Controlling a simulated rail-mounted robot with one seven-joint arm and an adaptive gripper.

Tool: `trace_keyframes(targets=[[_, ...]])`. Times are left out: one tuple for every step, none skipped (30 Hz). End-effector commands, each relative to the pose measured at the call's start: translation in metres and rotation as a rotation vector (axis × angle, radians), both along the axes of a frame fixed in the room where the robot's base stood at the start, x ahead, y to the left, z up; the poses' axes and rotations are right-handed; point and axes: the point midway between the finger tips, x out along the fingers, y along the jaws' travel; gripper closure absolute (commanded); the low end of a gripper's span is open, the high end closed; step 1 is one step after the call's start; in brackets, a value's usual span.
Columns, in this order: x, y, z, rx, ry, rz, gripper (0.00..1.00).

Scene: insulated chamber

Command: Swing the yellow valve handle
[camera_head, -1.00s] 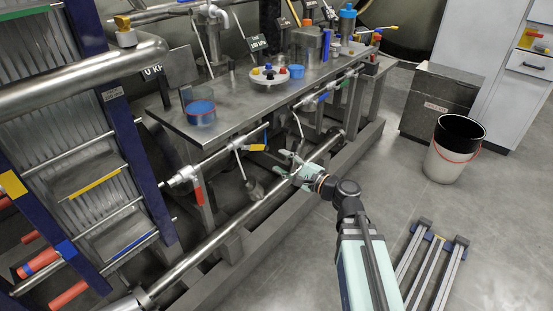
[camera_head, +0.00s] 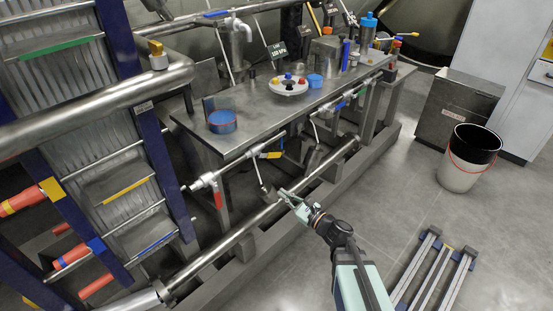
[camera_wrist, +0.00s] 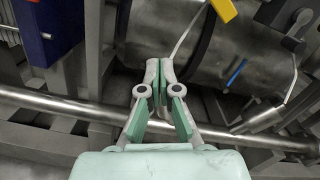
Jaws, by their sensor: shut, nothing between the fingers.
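A yellow valve handle (camera_head: 271,155) sits on the thin pipe along the front of the workbench. It points right, roughly along the pipe. In the wrist view, a yellow piece (camera_wrist: 224,9), likely this handle, is cut off by the top edge, right of the fingertips. My gripper (camera_head: 283,194) is below the handle in the head view, near the large lower pipe, and apart from the handle. In the wrist view my gripper (camera_wrist: 160,64) has its fingertips together with nothing between them.
The large steel pipe (camera_head: 222,245) runs low in front of the bench. A red handle (camera_head: 218,199) hangs left of the yellow one. A bucket (camera_head: 466,165) stands right on open floor.

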Motion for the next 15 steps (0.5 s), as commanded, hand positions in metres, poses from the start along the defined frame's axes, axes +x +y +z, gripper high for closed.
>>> trace_keyframes(targets=[[-0.003,0.001,-0.004,0.09,0.08,-0.007,1.0],[-0.004,0.0,-0.007,0.149,0.128,-0.012,1.0],[-0.005,-0.001,-0.011,0.229,0.192,-0.019,1.0],[-0.006,-0.002,-0.014,0.297,0.241,-0.025,1.0],[-0.006,-0.004,-0.016,0.36,0.285,-0.031,1.0],[-0.005,-0.007,-0.016,0.437,0.333,-0.036,1.0],[-0.004,-0.01,-0.016,0.488,0.362,-0.038,1.0],[-0.003,-0.012,-0.014,0.532,0.388,-0.038,1.0],[-0.001,-0.014,-0.01,0.583,0.412,-0.036,1.0],[0.0,-0.016,-0.007,0.615,0.431,-0.034,1.0],[0.0,-0.017,-0.006,0.64,0.446,-0.032,1.0],[0.001,-0.017,-0.005,0.665,0.464,-0.029,1.0],[0.001,-0.017,-0.005,0.677,0.475,-0.026,1.0],[0.001,-0.017,-0.004,0.685,0.483,-0.023,1.0],[0.002,-0.016,-0.004,0.692,0.49,-0.021,1.0]])
